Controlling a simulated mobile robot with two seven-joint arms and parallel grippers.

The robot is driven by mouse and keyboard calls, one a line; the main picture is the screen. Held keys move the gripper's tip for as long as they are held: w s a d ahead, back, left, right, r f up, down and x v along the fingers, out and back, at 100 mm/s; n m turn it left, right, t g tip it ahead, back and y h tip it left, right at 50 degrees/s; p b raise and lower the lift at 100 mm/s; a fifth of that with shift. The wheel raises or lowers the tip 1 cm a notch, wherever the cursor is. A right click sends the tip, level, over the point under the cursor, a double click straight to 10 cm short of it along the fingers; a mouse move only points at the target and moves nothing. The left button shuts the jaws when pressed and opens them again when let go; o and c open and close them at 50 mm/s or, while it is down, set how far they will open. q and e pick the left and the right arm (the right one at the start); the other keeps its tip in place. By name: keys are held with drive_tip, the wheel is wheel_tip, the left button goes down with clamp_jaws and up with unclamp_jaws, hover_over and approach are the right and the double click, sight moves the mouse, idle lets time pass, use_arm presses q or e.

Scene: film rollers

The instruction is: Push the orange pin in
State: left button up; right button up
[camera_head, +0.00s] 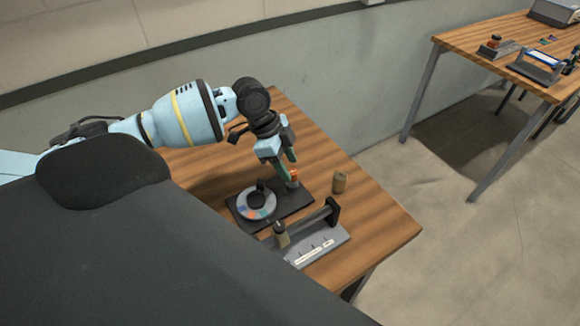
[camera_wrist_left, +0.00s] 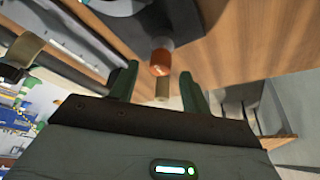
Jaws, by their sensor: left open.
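The orange pin (camera_head: 294,173) stands at the back right corner of a dark base plate (camera_head: 297,202) on the wooden table. My left gripper (camera_head: 287,166) is open and comes down right at the pin in the head view. In the wrist view its green fingertips (camera_wrist_left: 157,76) are spread on either side of the pin's orange end; I cannot tell whether they touch it. My right gripper is not in view.
A grey ring dial (camera_head: 242,203) with coloured marks sits on the base plate. A grey stand (camera_head: 325,248) with a dark bar is in front. Another table (camera_head: 470,42) is at the back right.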

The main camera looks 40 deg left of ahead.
use_arm(q)
drive_tip(key=shift+x, duration=1)
clamp_jaws()
